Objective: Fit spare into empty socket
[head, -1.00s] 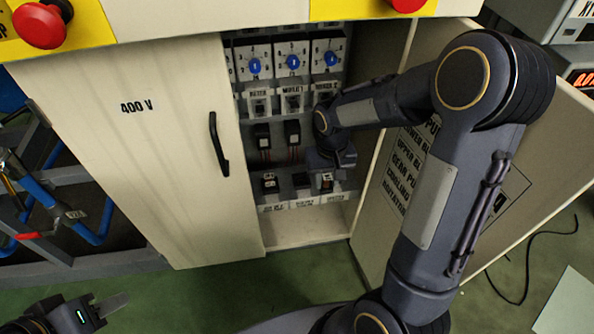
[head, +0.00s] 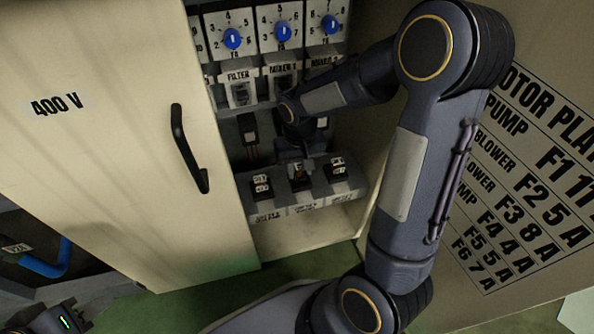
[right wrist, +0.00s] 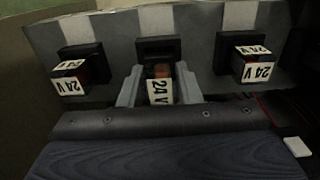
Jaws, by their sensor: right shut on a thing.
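My right gripper (right wrist: 158,90) is shut on the middle 24 V block (right wrist: 159,92), with one grey finger on each side of it. The block is at the middle black holder (right wrist: 158,47); I cannot tell whether it is seated or clear. In the head view this middle block (head: 299,180) is on the low ledge, partly hidden by my right gripper (head: 297,164). Two similar blocks sit beside it, one on the left (head: 261,186) and one on the right (head: 338,168). Only the wrist part of my left arm (head: 62,320) shows at the bottom left; its fingertips are out of frame.
Above the ledge (head: 300,205) is a row with a black wired module (head: 248,127); my right arm hides part of it. Higher up are switches and blue-knob dials (head: 283,31). The cabinet's left door (head: 100,150) and the labelled right door (head: 520,150) flank the opening.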

